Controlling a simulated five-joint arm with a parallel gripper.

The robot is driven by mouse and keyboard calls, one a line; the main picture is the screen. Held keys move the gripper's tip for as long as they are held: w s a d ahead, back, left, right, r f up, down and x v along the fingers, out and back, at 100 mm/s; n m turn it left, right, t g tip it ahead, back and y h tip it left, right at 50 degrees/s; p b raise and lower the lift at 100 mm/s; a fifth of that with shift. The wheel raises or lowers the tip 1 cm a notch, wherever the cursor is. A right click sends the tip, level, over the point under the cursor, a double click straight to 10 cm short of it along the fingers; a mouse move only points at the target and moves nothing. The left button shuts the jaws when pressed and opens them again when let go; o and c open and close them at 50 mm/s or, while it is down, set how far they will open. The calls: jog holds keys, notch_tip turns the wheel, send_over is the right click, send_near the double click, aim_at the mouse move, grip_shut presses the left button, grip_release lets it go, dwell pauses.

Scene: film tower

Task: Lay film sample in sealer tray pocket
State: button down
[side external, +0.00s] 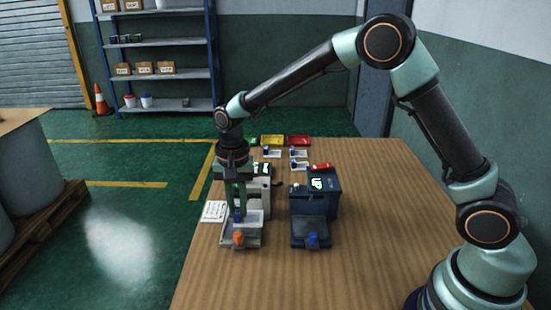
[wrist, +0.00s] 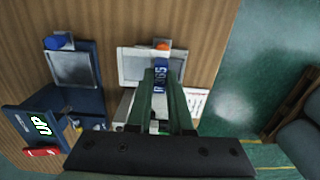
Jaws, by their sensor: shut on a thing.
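My gripper (side external: 239,208) points down, shut on the blue tab of a film sample (wrist: 160,72). Lettering shows on the tab in the wrist view, partly hidden by the fingers. The sample's pale sheet (side external: 251,218) appears over the tray (side external: 228,241) of the light grey machine, which has an orange knob (side external: 239,238). That tray also shows in the wrist view (wrist: 124,67). I cannot tell whether the sheet touches the pocket. To the right stands a dark blue machine (side external: 325,202) marked UP, with its own tray (side external: 299,240) and blue knob. Which machine is the sealer is unclear.
A white printed card (side external: 214,211) lies left of the grey machine. Farther back are several small samples with blue tabs, a yellow bin (side external: 272,140) and a red bin (side external: 299,140). The front and right of the wooden table (side external: 385,230) are clear.

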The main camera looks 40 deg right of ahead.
jog(key=shift+w+d+f, duration=0.2)
jog(key=shift+w+f, duration=0.6)
jog(key=shift+f, duration=0.1)
jog(key=shift+w+d+f, duration=0.15)
jog(key=shift+w+f, duration=0.65)
jog(key=shift+f, duration=0.05)
jog(key=shift+w+d+f, duration=0.2)
jog(key=shift+w+f, duration=0.6)
jog(key=shift+f, duration=0.1)
jog(key=shift+f, duration=0.3)
jog(key=shift+c, duration=0.9)
grip_release()
notch_tip(320, 180, up, 7)
dwell(0.5)
